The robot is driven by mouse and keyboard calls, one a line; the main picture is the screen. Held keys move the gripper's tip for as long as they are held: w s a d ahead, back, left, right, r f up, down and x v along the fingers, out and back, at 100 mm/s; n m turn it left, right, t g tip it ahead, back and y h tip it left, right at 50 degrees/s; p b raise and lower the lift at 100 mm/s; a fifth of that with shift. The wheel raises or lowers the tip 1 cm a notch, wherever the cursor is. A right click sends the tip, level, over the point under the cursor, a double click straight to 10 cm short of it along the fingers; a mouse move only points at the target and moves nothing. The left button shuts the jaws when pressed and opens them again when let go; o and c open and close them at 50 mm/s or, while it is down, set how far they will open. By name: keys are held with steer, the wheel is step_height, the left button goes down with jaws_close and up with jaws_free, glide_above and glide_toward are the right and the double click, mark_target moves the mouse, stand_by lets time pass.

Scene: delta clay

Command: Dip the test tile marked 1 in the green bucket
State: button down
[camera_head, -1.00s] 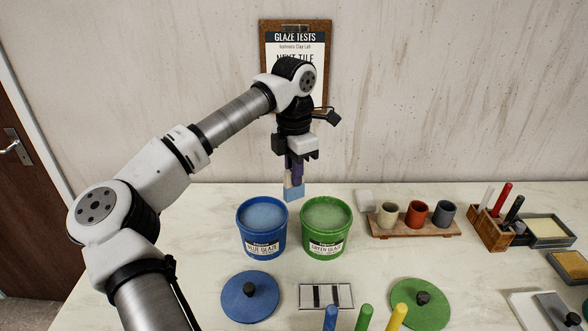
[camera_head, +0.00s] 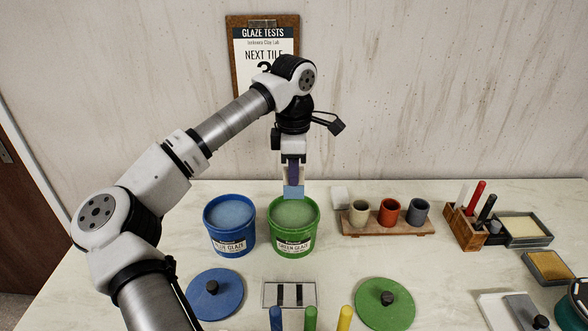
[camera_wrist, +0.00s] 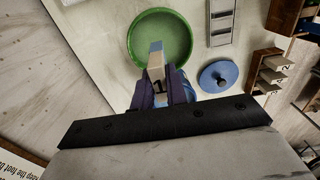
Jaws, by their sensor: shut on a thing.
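My gripper (camera_head: 292,177) points down and is shut on a test tile (camera_head: 293,192). In the wrist view my gripper (camera_wrist: 161,95) holds the tile (camera_wrist: 157,66), which shows the mark 1. The tile's lower part is light blue in the head view. The green bucket (camera_head: 294,240) stands open, full of green glaze, and carries a GREEN GLAZE label. In the head view the tile overlaps its back rim and appears above it; the exact height is unclear. The green bucket (camera_wrist: 135,40) lies beyond the tile in the wrist view.
The blue bucket (camera_head: 229,243) stands close on the left. A blue lid (camera_head: 215,294), a slotted rack (camera_head: 269,290) and a green lid (camera_head: 385,308) lie in front. Cups on a wooden stand (camera_head: 388,228) are at right. A clipboard (camera_head: 236,60) hangs behind, partly hidden.

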mark_target(293, 196)
steer(key=shift+f+b, duration=2.5)
steer(key=shift+f, duration=1.15)
steer(key=shift+f+b, duration=0.5)
steer(key=shift+b, duration=0.05)
steer(key=shift+r, duration=0.1)
steer(key=shift+r+p, duration=1.9)
steer(key=shift+r, duration=1)
steer(key=shift+r+p, duration=0.95)
steer(key=shift+r, duration=0.5)
